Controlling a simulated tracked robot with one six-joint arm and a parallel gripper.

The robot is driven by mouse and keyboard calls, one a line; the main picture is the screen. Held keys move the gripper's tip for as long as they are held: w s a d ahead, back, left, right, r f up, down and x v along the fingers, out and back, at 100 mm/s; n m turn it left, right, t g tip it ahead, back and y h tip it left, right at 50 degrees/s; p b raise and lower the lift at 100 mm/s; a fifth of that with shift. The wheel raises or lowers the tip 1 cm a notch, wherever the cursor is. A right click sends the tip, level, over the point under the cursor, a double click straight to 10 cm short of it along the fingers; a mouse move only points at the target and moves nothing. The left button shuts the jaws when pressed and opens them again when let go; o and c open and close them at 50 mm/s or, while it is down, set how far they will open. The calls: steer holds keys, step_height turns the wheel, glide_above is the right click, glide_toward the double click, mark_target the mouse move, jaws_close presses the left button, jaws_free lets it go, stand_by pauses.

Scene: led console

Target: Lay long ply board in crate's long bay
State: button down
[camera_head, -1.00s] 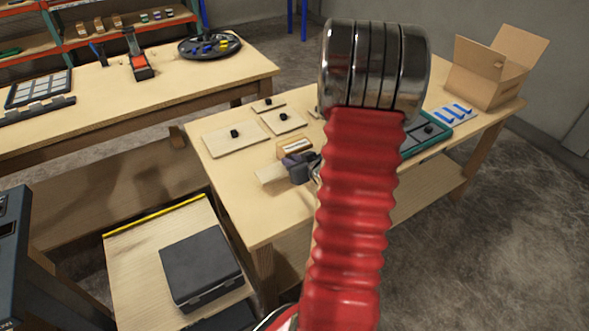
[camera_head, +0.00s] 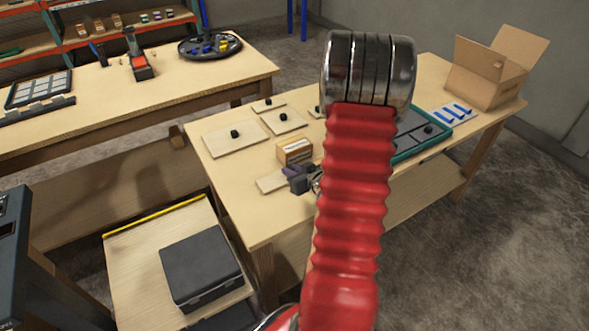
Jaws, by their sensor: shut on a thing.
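The long ply board (camera_head: 270,184) is held in my gripper (camera_head: 300,179). Its pale left end sticks out to the left of the dark jaws, above or close to the near table's top; I cannot tell the gap. The rest of the board is hidden behind my red arm. The crate (camera_head: 446,134) is green with a dark inside and stands on the table to the right of my arm. My arm covers its left part, so I cannot make out the long bay.
Flat boards with black knobs (camera_head: 236,138) lie at the table's left and back. Right of the crate are a plate with blue strips (camera_head: 453,112) and an open carton (camera_head: 487,76).

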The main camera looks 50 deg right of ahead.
steer(key=c, duration=1.6)
jaws_free()
steer(key=shift+s+r, duration=0.2)
steer(key=shift+s, duration=0.05)
steer(key=v, duration=1.1)
steer(key=shift+s+a, duration=0.15)
steer(key=shift+r, duration=0.1)
